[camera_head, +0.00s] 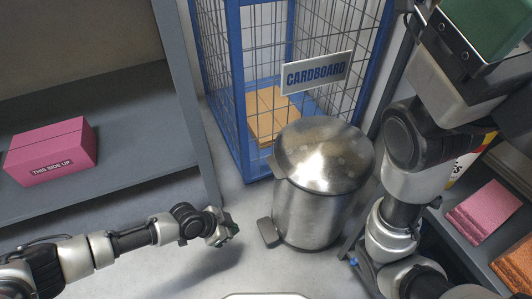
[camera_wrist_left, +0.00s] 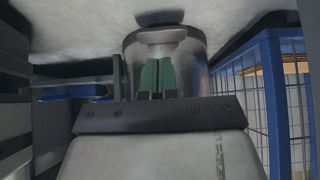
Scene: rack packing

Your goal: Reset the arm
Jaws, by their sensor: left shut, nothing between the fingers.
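My left arm reaches in from the left in the head view. Its gripper (camera_head: 230,229) hangs over the floor, left of the metal bin and apart from the shelf. In the left wrist view the green fingers (camera_wrist_left: 157,77) are side by side and shut, with nothing between them. My right arm is raised at the right of the head view. Its gripper (camera_head: 488,35) is close to the camera and cut off by the top edge, so its opening cannot be told.
A metal pedal bin (camera_head: 313,205) stands mid-floor. Behind it is a blue mesh cage (camera_head: 240,110) with a "CARDBOARD" sign (camera_head: 317,73) and a cardboard box (camera_head: 268,112). A pink box (camera_head: 52,152) sits on the left grey shelf (camera_head: 130,120). Pink packages (camera_head: 483,212) lie on the right shelf.

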